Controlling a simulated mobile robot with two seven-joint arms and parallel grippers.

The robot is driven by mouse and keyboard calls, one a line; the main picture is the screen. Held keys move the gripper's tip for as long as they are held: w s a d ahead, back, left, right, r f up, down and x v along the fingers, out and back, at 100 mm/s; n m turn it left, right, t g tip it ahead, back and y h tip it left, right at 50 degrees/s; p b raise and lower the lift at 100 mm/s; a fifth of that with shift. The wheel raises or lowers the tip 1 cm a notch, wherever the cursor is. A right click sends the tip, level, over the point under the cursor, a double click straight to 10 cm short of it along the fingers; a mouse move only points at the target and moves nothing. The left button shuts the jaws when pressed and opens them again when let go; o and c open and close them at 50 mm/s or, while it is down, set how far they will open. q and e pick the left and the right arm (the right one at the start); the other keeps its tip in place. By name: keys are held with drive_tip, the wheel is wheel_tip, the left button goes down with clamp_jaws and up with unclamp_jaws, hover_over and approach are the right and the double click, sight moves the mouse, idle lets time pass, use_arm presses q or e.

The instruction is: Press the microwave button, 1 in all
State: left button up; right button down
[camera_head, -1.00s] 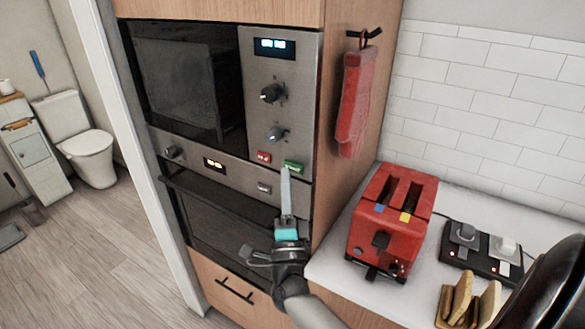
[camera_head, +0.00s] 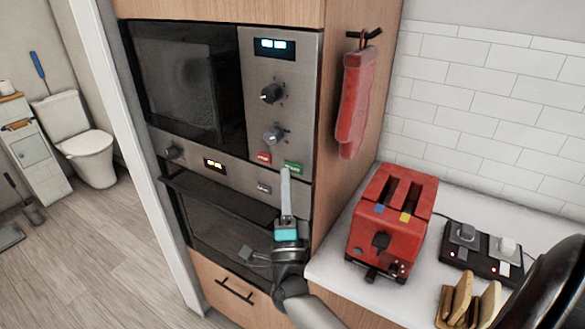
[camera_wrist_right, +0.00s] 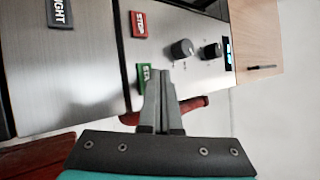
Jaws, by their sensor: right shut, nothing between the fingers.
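The microwave (camera_head: 282,88) is built into a wooden cabinet, with a display and two knobs on its steel panel. Below the knobs sit a red button (camera_head: 263,158) and a green button (camera_head: 294,167). In the right wrist view the red STOP button (camera_wrist_right: 139,24) is clear, while the green button (camera_wrist_right: 142,78) is partly hidden behind my fingers. My right gripper (camera_head: 285,171) is shut and empty, its tips just below and left of the green button in the head view. The tips also show in the wrist view (camera_wrist_right: 160,72). I cannot tell whether they touch the button. My left gripper is not in view.
An oven (camera_head: 215,215) is below the microwave. A red mitt (camera_head: 354,100) hangs on the cabinet side. Right of my arm, the counter holds a red toaster (camera_head: 385,230), a socket strip (camera_head: 480,252) and bread slices (camera_head: 462,300). The floor at left is open.

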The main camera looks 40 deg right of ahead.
drive_tip(key=shift+d, duration=0.1)
idle(0.7)
drive_tip(key=shift+w+d, duration=0.2)
drive_tip(key=shift+d, duration=0.1)
